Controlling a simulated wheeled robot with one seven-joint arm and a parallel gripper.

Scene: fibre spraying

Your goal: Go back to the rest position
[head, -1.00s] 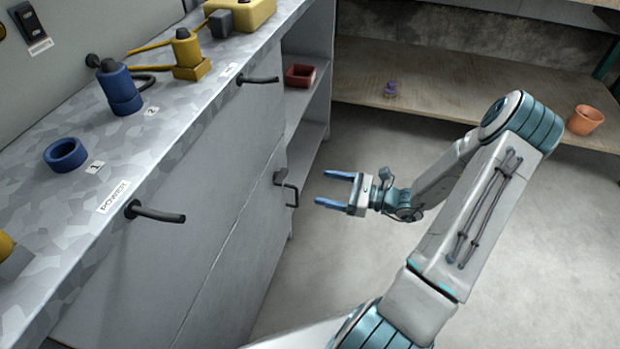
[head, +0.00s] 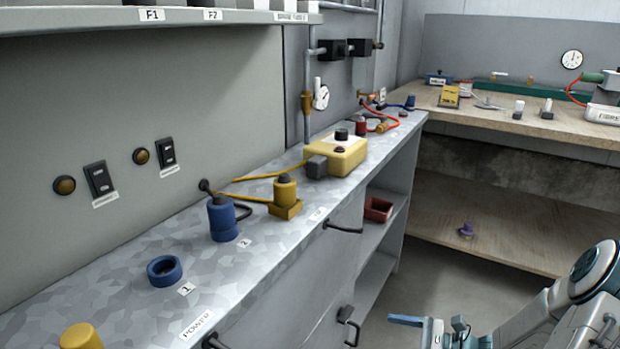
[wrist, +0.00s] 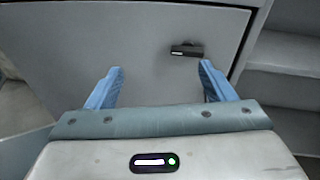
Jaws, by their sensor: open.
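My gripper shows at the bottom right of the head view, its blue finger (head: 405,320) pointing left towards the cabinet front. The rest of the gripper is cut off by the lower picture edge there. In the wrist view my gripper (wrist: 161,85) is open, with two blue fingers spread apart and nothing between them. A grey cabinet door (wrist: 150,50) with a dark handle (wrist: 187,49) lies beyond the fingertips. The fingers look apart from the handle.
The camouflage-topped counter (head: 130,270) holds a blue cylinder (head: 221,220), a blue ring (head: 164,270), a yellow cylinder (head: 285,192) and a yellow box (head: 335,157). Handles (head: 343,228) stick out from its front. A red bin (head: 378,209) sits on an open shelf. A wooden bench (head: 520,123) stands behind.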

